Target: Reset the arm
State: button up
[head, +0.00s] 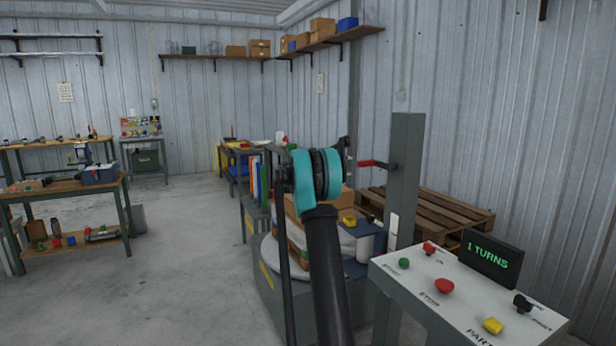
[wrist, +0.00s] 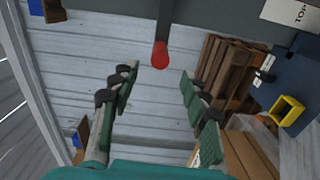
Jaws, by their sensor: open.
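My gripper (wrist: 162,85) is open and empty in the wrist view, its two green-padded fingers spread apart. A red handle (wrist: 160,56) shows between and beyond the fingertips, with no finger touching it. In the head view the same red handle (head: 373,163) sticks out to the left from a grey post (head: 406,190). My arm, black with teal joint covers, rises in the middle of the head view and hides most of the gripper, which is just left of the handle.
A control panel (head: 450,297) with coloured buttons stands at the front right; its display (head: 491,257) reads "1 TURNS". A wooden pallet (head: 440,215) lies behind the post. A yellow bin (wrist: 287,110) shows in the wrist view. Open floor (head: 150,270) lies at left.

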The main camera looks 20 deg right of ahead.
jog(key=s+a+f+t+y, duration=0.1)
jog(key=s+a+f+y, duration=0.5)
jog(key=s+a+f, duration=0.5)
jog(key=s+a+f+t+y, duration=0.1)
jog(key=s+a+f+y, duration=0.5)
jog(key=s, duration=1.5)
jog(key=s+a+f+t+y, duration=0.1)
jog(key=s+a+f+y, duration=0.5)
jog(key=s+a+f, duration=1)
jog(key=a, duration=0.5)
jog(key=shift+s, duration=0.4)
jog(key=shift+d, duration=0.1)
